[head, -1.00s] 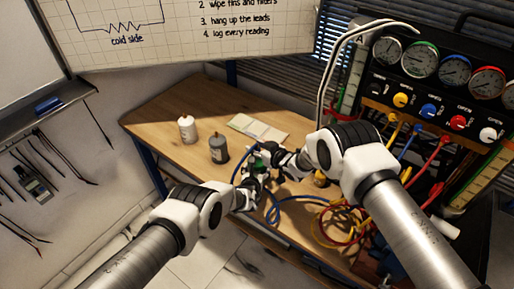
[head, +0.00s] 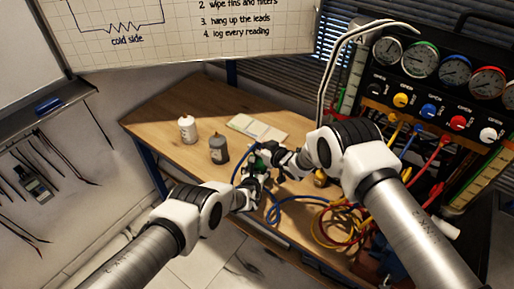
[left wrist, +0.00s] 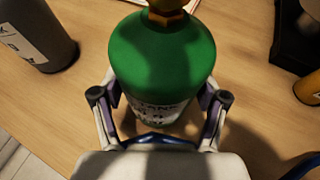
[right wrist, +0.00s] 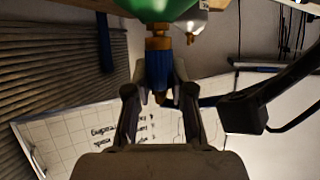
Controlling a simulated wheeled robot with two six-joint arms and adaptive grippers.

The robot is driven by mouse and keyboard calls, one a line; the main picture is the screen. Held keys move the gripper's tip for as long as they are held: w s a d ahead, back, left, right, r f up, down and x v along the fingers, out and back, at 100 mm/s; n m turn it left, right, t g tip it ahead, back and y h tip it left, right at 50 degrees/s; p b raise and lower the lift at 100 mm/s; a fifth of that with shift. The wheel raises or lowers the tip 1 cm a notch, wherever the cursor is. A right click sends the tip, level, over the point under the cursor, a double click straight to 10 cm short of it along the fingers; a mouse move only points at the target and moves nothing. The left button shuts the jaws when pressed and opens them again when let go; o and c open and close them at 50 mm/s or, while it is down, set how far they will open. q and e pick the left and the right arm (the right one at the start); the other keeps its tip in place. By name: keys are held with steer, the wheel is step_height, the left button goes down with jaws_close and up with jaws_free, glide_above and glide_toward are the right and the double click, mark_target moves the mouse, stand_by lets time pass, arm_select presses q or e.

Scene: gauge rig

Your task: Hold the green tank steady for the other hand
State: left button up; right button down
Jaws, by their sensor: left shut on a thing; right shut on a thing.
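The green tank (left wrist: 162,58) stands upright on the wooden table. It has a white label and a brass fitting (left wrist: 168,14) on top. My left gripper (left wrist: 160,98) is shut on the tank, with a finger on each side of its lower body. In the head view the tank (head: 261,161) is small and mostly hidden by my grippers. In the right wrist view my right gripper (right wrist: 160,88) is shut on a blue connector (right wrist: 158,68). The connector lines up with the brass fitting under the green tank in that view and appears to meet it; the exact contact is unclear.
A grey bottle (head: 219,149) and a white bottle (head: 187,129) stand left of the tank. An open notebook (head: 258,128) lies behind it. Coiled hoses (head: 338,222) lie to the right, below the gauge panel (head: 440,95).

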steer(key=shift+r, duration=2.35)
arm_select(q)
steer(key=o, duration=1.4)
steer(key=shift+v, duration=3.7)
